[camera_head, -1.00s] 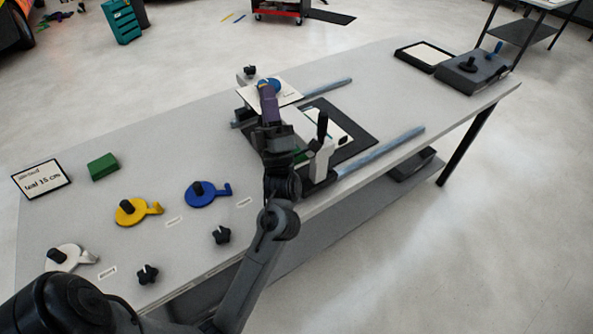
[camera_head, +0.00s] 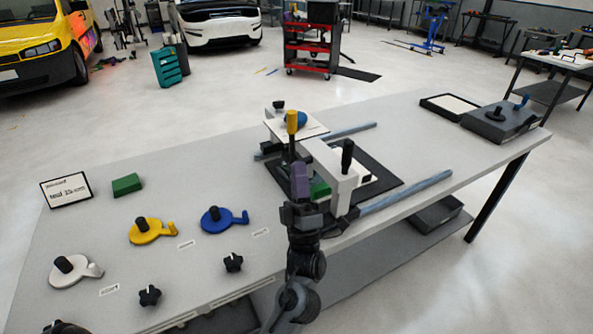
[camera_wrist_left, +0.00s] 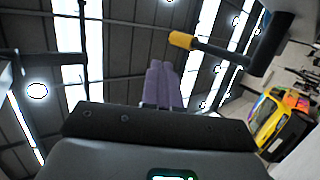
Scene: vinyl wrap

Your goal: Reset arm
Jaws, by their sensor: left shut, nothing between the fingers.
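My left gripper (camera_head: 299,165) comes up from the bottom of the head view, in front of the table-top fixture. Its purple fingers are together and empty. In the left wrist view the shut fingers (camera_wrist_left: 163,85) point up toward the ceiling lights. A yellow-tipped dark lever (camera_head: 292,122) rises just behind the fingers in the head view, and it also shows in the left wrist view (camera_wrist_left: 182,40), apart from them. The white fixture (camera_head: 339,185) with a black handle stands right beside the gripper and is partly hidden by it. My right gripper is not in view.
Yellow (camera_head: 150,232) and blue (camera_head: 231,219) hooked discs, a white one (camera_head: 66,273), black knobs (camera_head: 233,262), a green block (camera_head: 127,185) and a sign (camera_head: 67,189) are on the table's left. Rails (camera_head: 408,191) and a grey box (camera_head: 505,122) are on the right.

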